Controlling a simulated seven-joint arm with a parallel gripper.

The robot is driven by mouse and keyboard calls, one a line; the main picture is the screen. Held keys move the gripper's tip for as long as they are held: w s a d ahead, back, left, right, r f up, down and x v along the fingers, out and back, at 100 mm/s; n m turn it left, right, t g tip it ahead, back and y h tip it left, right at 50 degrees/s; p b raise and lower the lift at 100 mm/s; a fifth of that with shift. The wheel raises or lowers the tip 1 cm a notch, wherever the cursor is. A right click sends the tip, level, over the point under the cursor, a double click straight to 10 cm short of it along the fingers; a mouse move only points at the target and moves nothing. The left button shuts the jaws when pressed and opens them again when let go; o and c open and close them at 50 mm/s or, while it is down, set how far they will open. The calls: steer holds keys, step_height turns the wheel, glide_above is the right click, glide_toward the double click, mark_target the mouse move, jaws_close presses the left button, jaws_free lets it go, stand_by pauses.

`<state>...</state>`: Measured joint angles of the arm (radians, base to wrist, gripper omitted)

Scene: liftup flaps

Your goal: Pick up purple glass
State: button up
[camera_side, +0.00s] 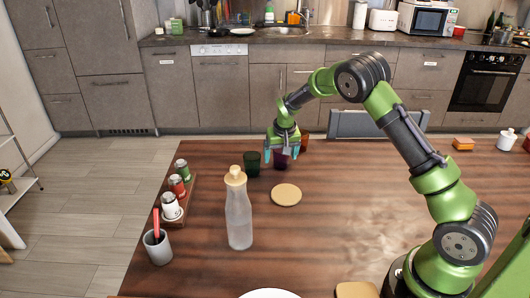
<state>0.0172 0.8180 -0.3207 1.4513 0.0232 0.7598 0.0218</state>
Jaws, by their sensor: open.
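The purple glass (281,159) stands on the wooden table, towards its far edge. It is a small dark purple glass, partly covered by my gripper. My gripper (283,153) points down at the glass, with its teal fingertips at the height of the upper part of the glass. The fingers are open and show on the left and right of the glass. Whether they touch it cannot be told from this view.
A dark green glass (252,163) stands close on the left, and an orange glass (304,141) behind on the right. A round coaster (286,194) and a bottle (238,212) are nearer. A wooden rack (189,198) of shakers and a grey cup (158,247) stand left. The table's right middle is clear.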

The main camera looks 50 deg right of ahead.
steer(key=shift+c, duration=0.3)
steer(key=c, duration=1.1)
steer(key=shift+r, duration=0.1)
